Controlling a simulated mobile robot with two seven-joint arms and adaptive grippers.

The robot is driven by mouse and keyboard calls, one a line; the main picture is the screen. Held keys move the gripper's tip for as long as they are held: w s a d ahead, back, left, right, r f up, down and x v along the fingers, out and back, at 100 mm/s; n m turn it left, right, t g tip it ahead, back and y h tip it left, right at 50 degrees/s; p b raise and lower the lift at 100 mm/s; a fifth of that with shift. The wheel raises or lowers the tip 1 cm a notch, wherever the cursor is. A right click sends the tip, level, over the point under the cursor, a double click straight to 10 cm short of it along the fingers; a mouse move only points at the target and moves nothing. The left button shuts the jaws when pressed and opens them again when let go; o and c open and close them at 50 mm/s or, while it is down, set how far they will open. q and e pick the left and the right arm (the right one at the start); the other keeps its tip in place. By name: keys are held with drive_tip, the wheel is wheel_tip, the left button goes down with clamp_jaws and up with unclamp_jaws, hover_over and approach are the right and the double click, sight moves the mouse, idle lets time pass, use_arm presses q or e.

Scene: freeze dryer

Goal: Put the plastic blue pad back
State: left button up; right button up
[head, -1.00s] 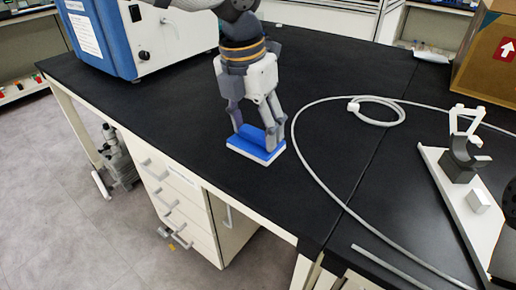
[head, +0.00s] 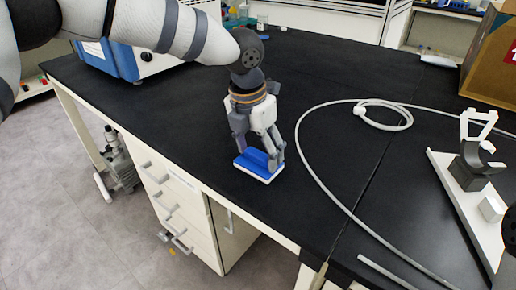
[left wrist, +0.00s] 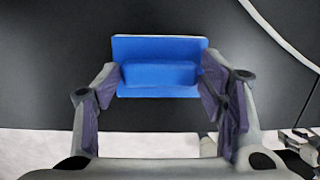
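The plastic blue pad (head: 260,166) lies on the black bench top near its front edge. It is a blue plate with a raised blue block and a white underside. My left gripper (head: 258,150) points down over it, with one finger at each end of the raised block. In the left wrist view, the blue pad (left wrist: 160,48) sits centred between the fingers of the left gripper (left wrist: 160,80). The fingertips are very close to the block's ends; whether they press on it is unclear. Only a dark part of my right arm shows at the right edge; its gripper is not visible.
A grey hose (head: 315,170) curves across the bench to the right of the pad. A white stand with a dark clamp (head: 472,172) is at the right. A cardboard box (head: 490,68) and a blue-and-white machine (head: 128,60) stand farther back. Bare bench top surrounds the pad.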

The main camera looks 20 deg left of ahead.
sight(252, 166)
use_arm(q)
drive_tip(key=shift+o, duration=0.2)
drive_tip(key=shift+r, duration=0.1)
wheel_tip(252, 166, up, 12)
drive_tip(key=s, duration=0.1)
drive_tip(key=shift+s+a+p, duration=0.35)
drive_tip(key=shift+a+p, duration=0.1)
use_arm(e)
drive_tip(key=shift+w+r, duration=0.55)
